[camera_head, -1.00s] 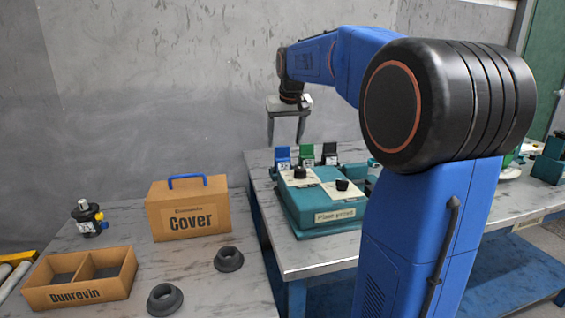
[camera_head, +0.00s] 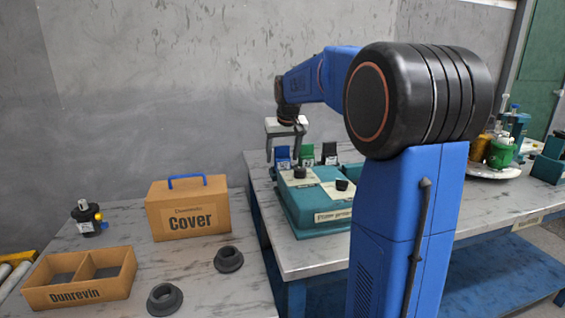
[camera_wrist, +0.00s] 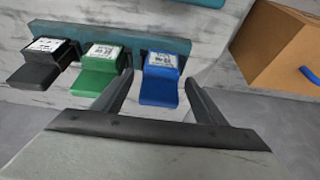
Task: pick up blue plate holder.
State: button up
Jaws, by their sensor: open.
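In the wrist view the blue holder (camera_wrist: 160,80) has a white label and lies between and beyond the two fingers of my gripper (camera_wrist: 162,88). The green one (camera_wrist: 98,70) is just left of the left finger. My gripper (camera_head: 282,160) is open and empty, over the blue holder in the head view. I cannot tell whether the fingers touch it.
The teal fixture (camera_head: 305,212) with black knobs sits on the right table. The left table holds a brown Cover box (camera_head: 190,215), an open divided box (camera_head: 80,291) and two dark rings (camera_head: 228,260). A round tray (camera_head: 490,171) with containers stands behind my arm.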

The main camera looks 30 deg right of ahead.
jog(key=c, duration=1.2)
jog(key=shift+o, duration=0.2)
notch_tip(320, 180, up, 10)
jog(key=shift+f, duration=0.1)
jog(key=shift+s, duration=0.1)
